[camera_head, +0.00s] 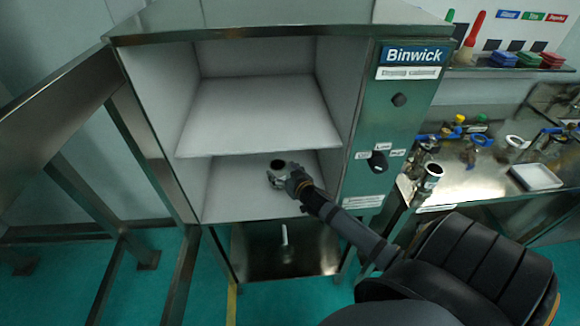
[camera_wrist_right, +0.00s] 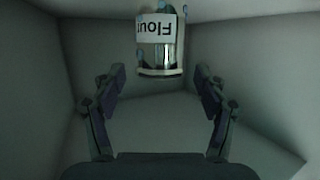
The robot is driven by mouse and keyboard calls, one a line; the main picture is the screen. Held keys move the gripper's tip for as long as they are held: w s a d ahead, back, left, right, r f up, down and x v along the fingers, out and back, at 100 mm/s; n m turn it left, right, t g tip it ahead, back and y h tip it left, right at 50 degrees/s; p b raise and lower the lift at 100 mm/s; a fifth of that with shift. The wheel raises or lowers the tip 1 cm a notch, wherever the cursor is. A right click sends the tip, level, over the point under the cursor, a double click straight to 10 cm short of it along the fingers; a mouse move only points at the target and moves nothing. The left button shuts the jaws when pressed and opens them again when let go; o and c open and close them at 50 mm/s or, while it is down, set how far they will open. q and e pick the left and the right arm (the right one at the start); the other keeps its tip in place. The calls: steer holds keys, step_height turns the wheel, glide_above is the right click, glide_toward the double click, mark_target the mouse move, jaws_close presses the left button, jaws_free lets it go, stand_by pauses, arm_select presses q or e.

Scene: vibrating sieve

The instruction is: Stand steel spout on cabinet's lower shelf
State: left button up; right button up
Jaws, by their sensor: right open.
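The steel spout (camera_head: 278,163) shows as a small cylinder with a dark open top in the lower compartment of the cabinet (camera_head: 150,110). In the right wrist view the spout (camera_wrist_right: 158,57) is a shiny cylinder with a white "Flour" label, upside down in the picture. It appears to stand on the lower shelf (camera_head: 235,190). My right gripper (camera_head: 277,181) reaches into this compartment. In the wrist view its fingers (camera_wrist_right: 160,83) are spread, with the spout beyond the tips and no finger seen touching it. The spout's lower part is partly hidden in the head view. My left gripper is out of view.
The upper shelf (camera_head: 260,115) is empty and overhangs the lower compartment. The control panel (camera_head: 405,100) with a knob flanks the opening at right.

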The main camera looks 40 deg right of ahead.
steer(key=v, duration=0.8)
steer(key=shift+s, duration=0.15)
steer(key=s+a+f+n+g+y, duration=0.1)
steer(key=s+a+f+g, duration=0.1)
steer(key=s+a+g, duration=0.55)
steer(key=s+a+f+n+g, duration=0.1)
steer(key=s+a+f+g, duration=0.2)
steer(key=s, duration=0.7)
step_height(320, 180, down, 27)
steer(key=s+d+g, duration=0.2)
steer(key=s, duration=0.1)
steer(key=s+d+f, duration=0.1)
steer(key=s+f, duration=1.4)
steer(key=s, duration=0.2)
steer(key=shift+s+g, duration=0.35)
